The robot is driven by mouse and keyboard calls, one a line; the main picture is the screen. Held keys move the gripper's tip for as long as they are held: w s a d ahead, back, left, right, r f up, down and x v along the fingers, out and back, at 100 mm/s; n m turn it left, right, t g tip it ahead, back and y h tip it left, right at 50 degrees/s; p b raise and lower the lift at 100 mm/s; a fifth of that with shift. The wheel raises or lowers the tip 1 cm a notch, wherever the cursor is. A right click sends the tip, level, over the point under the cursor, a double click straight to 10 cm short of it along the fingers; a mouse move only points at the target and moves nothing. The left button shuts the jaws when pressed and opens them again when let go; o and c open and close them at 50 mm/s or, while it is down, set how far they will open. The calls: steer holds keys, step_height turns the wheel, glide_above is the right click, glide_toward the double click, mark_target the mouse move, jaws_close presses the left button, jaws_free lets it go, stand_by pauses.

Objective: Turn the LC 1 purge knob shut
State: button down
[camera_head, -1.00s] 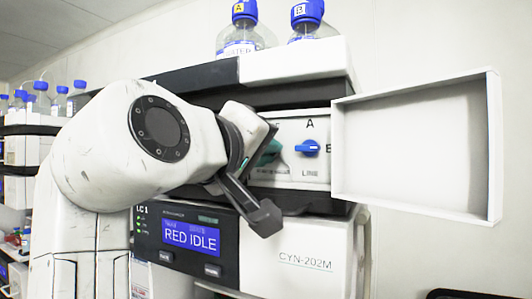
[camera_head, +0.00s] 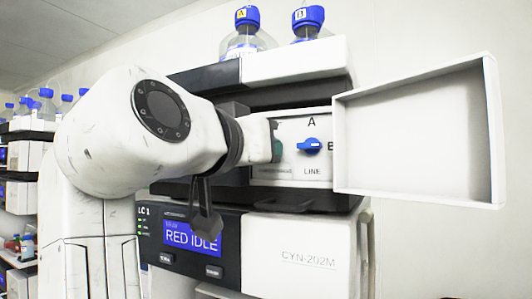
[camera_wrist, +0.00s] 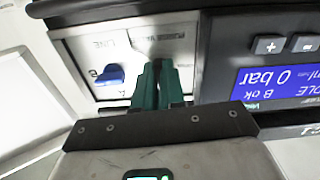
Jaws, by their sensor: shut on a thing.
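The LC 1 unit (camera_head: 290,245) has a white valve panel (camera_head: 318,171) above its display. My gripper (camera_wrist: 157,66) has its teal fingers close together at this panel, shut on the purge knob. The fingers hide the knob, so its angle cannot be read. In the head view, my wrist covers the panel's left part and only a bit of teal finger (camera_head: 277,140) shows. A blue A/B line knob (camera_head: 309,146) sits just right of the fingers. It also shows in the wrist view (camera_wrist: 108,75), left of them and apart from them.
An open white door (camera_head: 418,135) swings out on the panel's right. Blue-capped bottles (camera_head: 243,35) stand on top of the stack. Another stack (camera_head: 22,160) stands at the far left.

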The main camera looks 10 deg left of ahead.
steer(key=shift+f+m, duration=0.25)
steer(key=shift+m, duration=0.35)
steer(key=c, duration=1.2)
jaws_free()
steer(key=shift+r, duration=0.15)
steer(key=b+v, duration=0.3)
steer(key=v, duration=0.7)
steer(key=shift+s+a, duration=0.2)
steer(key=shift+s, duration=0.15)
